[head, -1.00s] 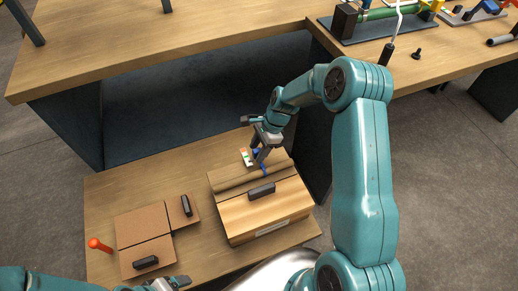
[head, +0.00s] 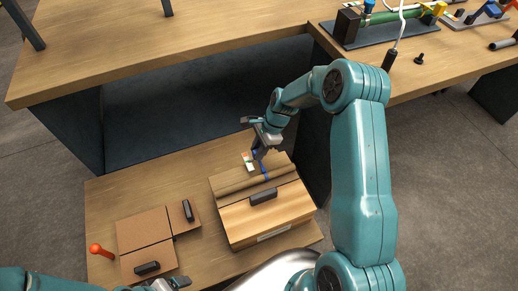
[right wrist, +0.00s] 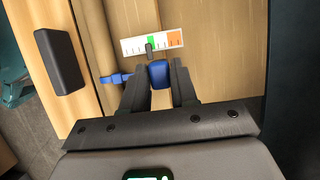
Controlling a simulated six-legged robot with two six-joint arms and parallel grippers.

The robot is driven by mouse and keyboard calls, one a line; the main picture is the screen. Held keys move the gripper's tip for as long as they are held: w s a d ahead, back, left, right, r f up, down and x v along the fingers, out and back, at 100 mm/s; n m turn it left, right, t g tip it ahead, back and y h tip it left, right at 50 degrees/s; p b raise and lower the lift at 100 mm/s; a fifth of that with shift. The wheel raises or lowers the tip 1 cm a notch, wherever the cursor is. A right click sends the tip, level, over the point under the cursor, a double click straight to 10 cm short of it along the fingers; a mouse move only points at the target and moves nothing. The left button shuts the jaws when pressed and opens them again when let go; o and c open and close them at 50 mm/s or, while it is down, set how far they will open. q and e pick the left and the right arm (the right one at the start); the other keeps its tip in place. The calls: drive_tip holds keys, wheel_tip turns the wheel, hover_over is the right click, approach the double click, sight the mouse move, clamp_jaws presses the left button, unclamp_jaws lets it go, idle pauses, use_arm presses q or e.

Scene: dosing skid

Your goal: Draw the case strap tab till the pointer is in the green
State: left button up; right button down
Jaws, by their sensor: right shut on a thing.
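The wooden case (head: 265,218) lies on the low board, with a blue strap (head: 265,172) across its rolled upper edge. My right gripper (head: 257,153) is at the strap's far end. In the right wrist view my right gripper (right wrist: 159,77) is shut on the blue strap tab (right wrist: 159,72), which sits between its fingers. Just beyond the tab is a gauge strip (right wrist: 133,45) with white, green and orange parts. Its dark pointer (right wrist: 149,51) stands at the green band, toward its left side. My left gripper (head: 176,283) is at the bottom edge, partly cut off; its opening is unclear.
A large bench (head: 180,40) rises behind the board. Its right part (head: 440,65) carries pipework and tools. Bare board lies behind the box.

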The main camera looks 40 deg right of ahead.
drive_tip(key=shift+w+d, duration=0.1)
drive_tip(key=shift+w, duration=0.05)
drive_tip(key=c, duration=1)
unclamp_jaws()
drive_tip(key=shift+o, duration=0.2)
drive_tip(key=p+v, duration=0.3)
drive_tip(key=v, duration=1.3)
drive_tip(key=shift+r, duration=0.15)
drive_tip(key=p+x, duration=0.8)
drive_tip(key=x, duration=0.8)
